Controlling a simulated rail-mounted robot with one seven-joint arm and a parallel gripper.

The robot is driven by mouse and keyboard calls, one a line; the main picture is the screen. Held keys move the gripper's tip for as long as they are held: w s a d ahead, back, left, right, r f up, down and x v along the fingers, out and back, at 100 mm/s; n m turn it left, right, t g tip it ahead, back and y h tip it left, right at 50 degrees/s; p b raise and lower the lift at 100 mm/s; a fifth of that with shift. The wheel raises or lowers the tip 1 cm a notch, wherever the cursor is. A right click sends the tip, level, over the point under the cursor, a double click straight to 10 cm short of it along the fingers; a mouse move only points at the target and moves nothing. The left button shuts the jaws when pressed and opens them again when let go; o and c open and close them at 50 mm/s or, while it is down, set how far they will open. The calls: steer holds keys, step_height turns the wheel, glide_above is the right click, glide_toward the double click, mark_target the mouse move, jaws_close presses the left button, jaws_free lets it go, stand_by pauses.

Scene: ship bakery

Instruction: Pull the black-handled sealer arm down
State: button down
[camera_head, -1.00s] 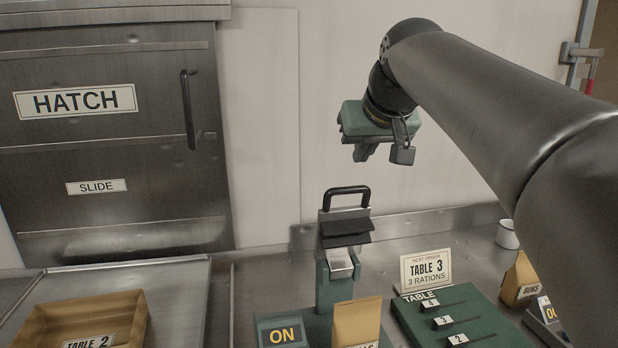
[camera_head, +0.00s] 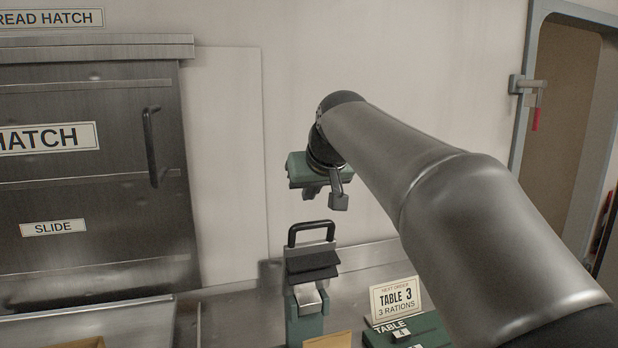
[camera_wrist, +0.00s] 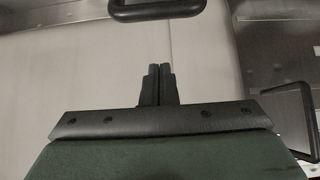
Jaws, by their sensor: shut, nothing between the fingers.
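The sealer arm stands raised on its green base, with its black loop handle (camera_head: 313,228) at the top and a dark block (camera_head: 312,265) below it. My gripper (camera_head: 311,194) is above the handle, apart from it, pointing down. In the wrist view the gripper's fingers (camera_wrist: 158,82) are together with nothing between them. The black handle (camera_wrist: 158,12) shows at the top edge of the wrist view, ahead of the fingertips. The lower part of the sealer (camera_head: 306,325) is cut off by the bottom edge of the head view.
A "TABLE 3, 3 RATIONS" card (camera_head: 396,300) stands behind a green board (camera_head: 425,333) on the right. A paper bag top (camera_head: 328,341) shows in front of the sealer. The steel hatch (camera_head: 90,220) is at left.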

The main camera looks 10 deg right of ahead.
mark_target(312, 243)
steer(key=f, duration=0.1)
steer(key=s+f, duration=0.1)
steer(key=f, duration=0.1)
steer(key=shift+s, duration=0.1)
steer(key=shift+s+f, duration=0.2)
steer(key=shift+f, duration=0.1)
steer(key=shift+s+d, duration=0.1)
steer(key=shift+s, duration=0.05)
